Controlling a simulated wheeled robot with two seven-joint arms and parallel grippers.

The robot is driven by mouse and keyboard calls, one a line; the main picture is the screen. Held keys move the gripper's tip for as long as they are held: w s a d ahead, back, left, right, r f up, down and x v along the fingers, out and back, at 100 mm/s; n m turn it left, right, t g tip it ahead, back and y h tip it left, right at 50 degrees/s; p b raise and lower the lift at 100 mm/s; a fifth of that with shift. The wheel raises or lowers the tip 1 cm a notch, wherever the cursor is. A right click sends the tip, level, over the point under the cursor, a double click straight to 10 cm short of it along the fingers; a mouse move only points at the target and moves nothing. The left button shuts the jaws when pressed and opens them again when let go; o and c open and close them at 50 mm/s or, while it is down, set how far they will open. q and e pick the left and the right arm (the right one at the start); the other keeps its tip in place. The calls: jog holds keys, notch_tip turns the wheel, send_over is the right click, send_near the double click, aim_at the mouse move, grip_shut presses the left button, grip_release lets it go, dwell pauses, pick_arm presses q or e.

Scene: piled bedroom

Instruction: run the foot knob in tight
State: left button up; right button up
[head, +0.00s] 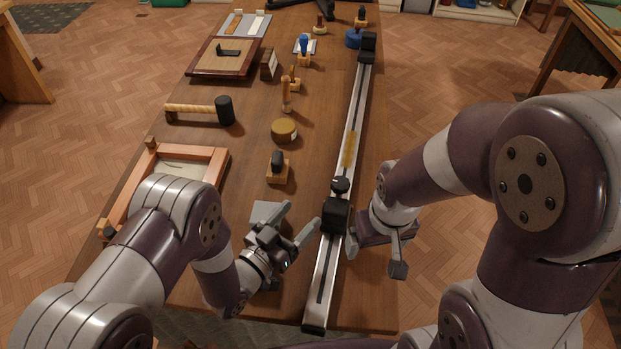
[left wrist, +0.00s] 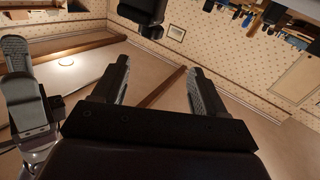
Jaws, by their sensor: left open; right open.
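A long metal bar clamp (head: 350,130) lies lengthwise along the right side of the table. A black block (head: 336,216) sits on its near part, with a dark round knob (head: 340,186) at its far side. I cannot tell how far in the knob is. My left gripper (head: 302,215) is open just left of the block, fingers pointing toward it, with nothing between them. In the left wrist view its two fingers (left wrist: 157,85) stand apart, below a black block (left wrist: 145,12). My right gripper (head: 376,256) is open and empty right of the bar, by the table edge.
A wooden frame (head: 222,167), a mallet (head: 224,110), a round tin (head: 284,130) and a small block with a dark handle (head: 278,168) lie left of the bar. A black block (head: 368,47) and a blue item (head: 353,38) are at the far end. Floor lies right of the table.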

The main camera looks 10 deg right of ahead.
aim_at(338, 181)
pick_arm(q)
jog(key=shift+m, duration=0.3)
jog(key=x, duration=0.4)
jog(key=p+x, duration=0.1)
jog(key=x, duration=0.4)
jog(key=s+d+x, duration=0.1)
jog(key=x, duration=0.3)
jog(key=shift+w+d+f+p, duration=0.1)
jog(key=shift+w+d+p, duration=0.15)
jog(key=shift+w+p, duration=0.05)
jog(key=shift+a, duration=0.15)
pick_arm(e)
jog(key=shift+d+r, duration=0.6)
jog(key=shift+r, duration=0.15)
pick_arm(q)
jog(key=c, duration=1)
jog(key=shift+o, duration=0.2)
pick_arm(e)
jog(key=shift+f, duration=0.1)
